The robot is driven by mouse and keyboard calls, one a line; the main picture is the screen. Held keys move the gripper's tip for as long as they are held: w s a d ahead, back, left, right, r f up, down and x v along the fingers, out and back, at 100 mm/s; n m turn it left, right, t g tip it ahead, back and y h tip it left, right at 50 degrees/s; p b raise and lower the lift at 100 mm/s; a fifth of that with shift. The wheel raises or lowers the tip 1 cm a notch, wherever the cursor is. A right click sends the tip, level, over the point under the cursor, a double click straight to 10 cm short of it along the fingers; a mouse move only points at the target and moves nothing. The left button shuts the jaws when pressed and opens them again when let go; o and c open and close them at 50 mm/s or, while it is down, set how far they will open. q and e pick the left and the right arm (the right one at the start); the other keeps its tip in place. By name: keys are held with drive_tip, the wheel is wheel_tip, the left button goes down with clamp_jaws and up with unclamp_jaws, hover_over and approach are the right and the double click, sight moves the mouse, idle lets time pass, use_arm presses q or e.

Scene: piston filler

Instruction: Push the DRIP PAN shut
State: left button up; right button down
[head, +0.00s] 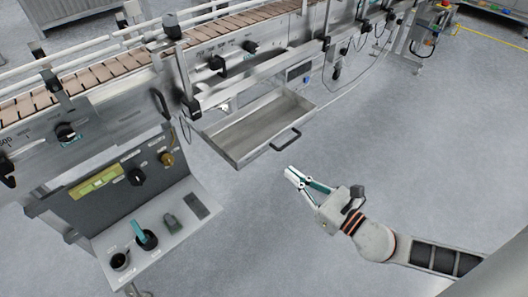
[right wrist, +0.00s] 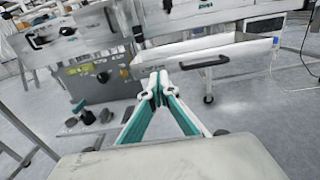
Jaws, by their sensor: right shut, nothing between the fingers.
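The drip pan (head: 232,141) is a shallow grey metal tray pulled out from under the conveyor machine in the head view. Its black handle (head: 286,140) is on the front edge. In the right wrist view the pan's front (right wrist: 237,54) shows above and to the right of my fingertips, with the handle (right wrist: 205,63) on it. My right gripper (head: 292,176) is shut and empty, in front of the pan and apart from the handle. It also shows in the right wrist view (right wrist: 158,82). My left gripper is not in view.
A control panel (head: 108,188) with knobs and a sloped shelf (head: 165,228) stands left of the pan. The conveyor (head: 105,72) runs behind. A cable (head: 365,75) hangs at the right of the machine. The grey floor (head: 400,150) is clear around my right arm.

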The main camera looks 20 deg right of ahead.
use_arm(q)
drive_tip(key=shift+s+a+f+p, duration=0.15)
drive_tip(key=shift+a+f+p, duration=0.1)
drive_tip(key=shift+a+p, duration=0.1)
use_arm(e)
drive_tip(key=x, duration=1)
drive_tip(key=shift+w, duration=0.4)
drive_tip(key=shift+w+a, duration=0.1)
drive_tip(key=shift+a, duration=0.05)
